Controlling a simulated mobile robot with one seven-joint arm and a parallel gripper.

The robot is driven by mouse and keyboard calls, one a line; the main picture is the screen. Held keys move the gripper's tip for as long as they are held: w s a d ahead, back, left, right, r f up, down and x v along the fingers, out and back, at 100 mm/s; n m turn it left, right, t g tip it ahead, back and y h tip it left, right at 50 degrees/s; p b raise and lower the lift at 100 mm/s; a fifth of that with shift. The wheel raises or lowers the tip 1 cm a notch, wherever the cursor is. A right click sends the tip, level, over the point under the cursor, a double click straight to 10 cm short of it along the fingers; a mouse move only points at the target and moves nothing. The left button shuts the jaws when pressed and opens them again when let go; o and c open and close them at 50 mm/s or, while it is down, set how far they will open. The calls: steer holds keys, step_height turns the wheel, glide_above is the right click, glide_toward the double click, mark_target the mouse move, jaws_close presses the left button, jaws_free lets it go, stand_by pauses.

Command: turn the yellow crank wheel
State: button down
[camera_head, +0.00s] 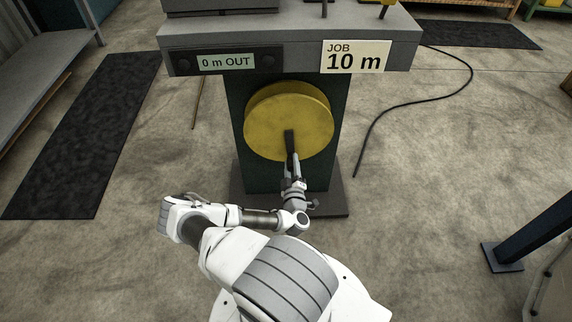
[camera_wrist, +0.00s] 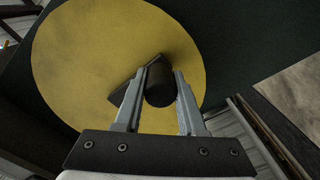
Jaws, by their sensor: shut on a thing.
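The yellow crank wheel (camera_head: 285,112) is a round disc on the front of a dark green pedestal, below a grey top. It fills much of the wrist view (camera_wrist: 85,60). A dark crank handle (camera_wrist: 160,88) sticks out from the lower part of its face, at the end of a dark crank arm (camera_wrist: 122,92). My gripper (camera_head: 291,158) reaches up to the handle from below. In the wrist view, my gripper's fingers (camera_wrist: 160,90) are shut on the handle, one on each side. The wheel's hub is not clearly visible.
A display (camera_head: 226,62) reads "0 m OUT", and a sign (camera_head: 355,57) reads "JOB 10 m". The pedestal's dark base (camera_head: 330,203) spreads on the floor. A black cable (camera_head: 400,102) lies at right. A blue post (camera_head: 545,232) stands at lower right. Dark mats lie on the floor.

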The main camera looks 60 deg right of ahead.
steer(key=shift+s, duration=0.1)
stand_by(0.4)
steer(key=shift+c, duration=2.4)
jaws_free()
steer(key=shift+a, duration=0.1)
